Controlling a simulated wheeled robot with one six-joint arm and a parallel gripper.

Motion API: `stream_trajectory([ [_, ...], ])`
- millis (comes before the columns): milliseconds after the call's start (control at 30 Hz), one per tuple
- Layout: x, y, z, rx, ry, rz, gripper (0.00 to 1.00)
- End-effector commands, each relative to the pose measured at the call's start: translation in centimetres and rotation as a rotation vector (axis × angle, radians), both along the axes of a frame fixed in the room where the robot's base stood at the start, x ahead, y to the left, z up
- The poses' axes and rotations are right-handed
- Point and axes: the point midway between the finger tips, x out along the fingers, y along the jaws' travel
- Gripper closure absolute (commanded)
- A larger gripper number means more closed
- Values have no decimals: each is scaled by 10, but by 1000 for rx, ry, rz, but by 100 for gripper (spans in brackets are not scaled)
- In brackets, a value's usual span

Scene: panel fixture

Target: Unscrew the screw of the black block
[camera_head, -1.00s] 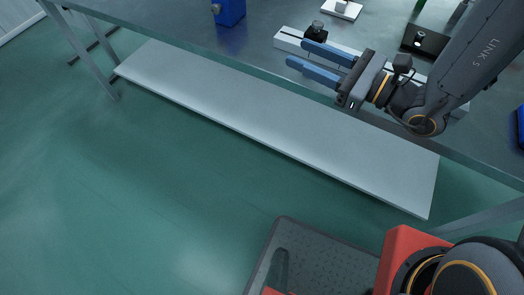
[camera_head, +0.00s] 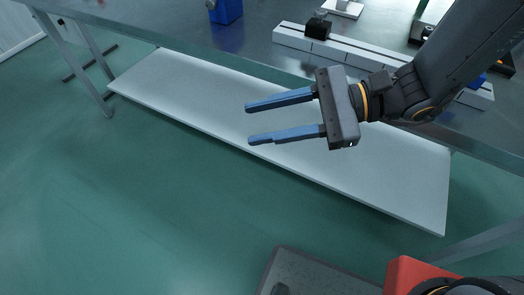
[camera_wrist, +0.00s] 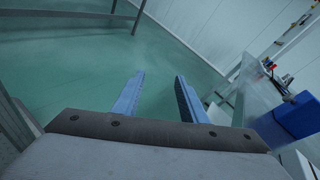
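My gripper (camera_head: 248,124) is open and empty. Its two blue fingers are apart, in front of the table edge and over the lower shelf in the head view. In the wrist view its fingers (camera_wrist: 158,90) point toward the floor and wall. A small black block (camera_head: 318,28) sits on the left part of a long pale rail on the table, up and to the right of the fingertips. A small knob shows on top of it, but the screw is too small to make out clearly. Another dark block (camera_head: 419,30) stands farther right, partly hidden by my arm.
The pale rail (camera_head: 350,50) lies along the table's front edge. A blue block (camera_head: 226,11) stands at the back left, and a blue box shows in the wrist view (camera_wrist: 287,121). A white plate (camera_head: 343,8) lies behind the rail. The lower shelf (camera_head: 200,97) is bare.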

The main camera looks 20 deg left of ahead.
Motion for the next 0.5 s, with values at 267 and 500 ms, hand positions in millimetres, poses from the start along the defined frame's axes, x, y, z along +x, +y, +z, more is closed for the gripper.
stream_trajectory([
  [267,-17,-6,-21,-47,-79,119,61],
  [500,-22,-8,-24,-56,-95,146,61],
])
